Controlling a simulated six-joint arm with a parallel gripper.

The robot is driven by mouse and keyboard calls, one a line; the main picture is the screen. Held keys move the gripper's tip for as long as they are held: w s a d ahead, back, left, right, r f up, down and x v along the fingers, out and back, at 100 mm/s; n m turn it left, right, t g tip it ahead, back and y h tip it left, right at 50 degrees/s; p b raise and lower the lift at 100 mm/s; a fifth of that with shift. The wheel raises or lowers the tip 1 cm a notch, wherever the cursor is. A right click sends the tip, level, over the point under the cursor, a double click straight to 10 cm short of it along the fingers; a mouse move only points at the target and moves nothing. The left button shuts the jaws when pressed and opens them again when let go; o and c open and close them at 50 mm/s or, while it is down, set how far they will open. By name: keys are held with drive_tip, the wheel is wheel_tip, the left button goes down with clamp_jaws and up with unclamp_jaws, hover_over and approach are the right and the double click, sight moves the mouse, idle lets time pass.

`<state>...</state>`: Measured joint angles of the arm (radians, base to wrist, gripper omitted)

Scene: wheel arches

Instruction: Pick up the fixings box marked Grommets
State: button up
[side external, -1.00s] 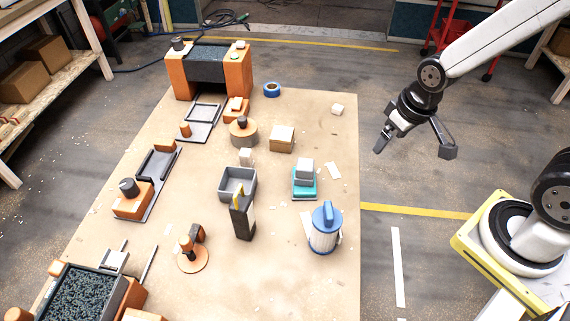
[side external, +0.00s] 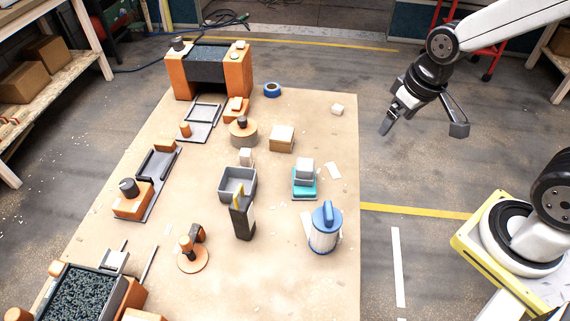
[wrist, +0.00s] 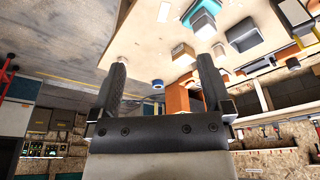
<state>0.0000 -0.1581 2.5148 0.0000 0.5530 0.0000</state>
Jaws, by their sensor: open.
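No Grommets marking is legible on any box, so I cannot tell which one bears it. A tan box with a pale top (side external: 282,139) sits on the table right of a round wooden piece; it also seems to show in the wrist view (wrist: 182,53). A small pale box (side external: 246,157) stands behind the grey open bin. A pale box (side external: 305,166) sits on a teal-based item. A small pale block (side external: 338,109) lies near the right edge. My gripper (side external: 422,130) is open and empty, off the table's right side; its spread fingers show in the wrist view (wrist: 162,62).
A blue-topped canister (side external: 325,230), a dark upright holder (side external: 242,218) and the grey bin (side external: 237,184) stand on the table (side external: 300,285). Blue tape (side external: 272,90) lies near an orange-legged stand (side external: 239,75). The table's right strip is mostly clear.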

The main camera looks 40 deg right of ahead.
drive_tip(key=m, duration=0.2)
drive_tip(key=m+t+y, duration=0.7)
drive_tip(key=m+y, duration=0.2)
drive_tip(key=m, duration=1.6)
hover_over(292, 136)
drive_tip(key=s+d, duration=0.3)
drive_tip(key=f, duration=2.2)
drive_tip(key=shift+w+d+f, duration=0.1)
drive_tip(key=shift+w, duration=0.15)
drive_tip(key=shift+x, duration=1.35)
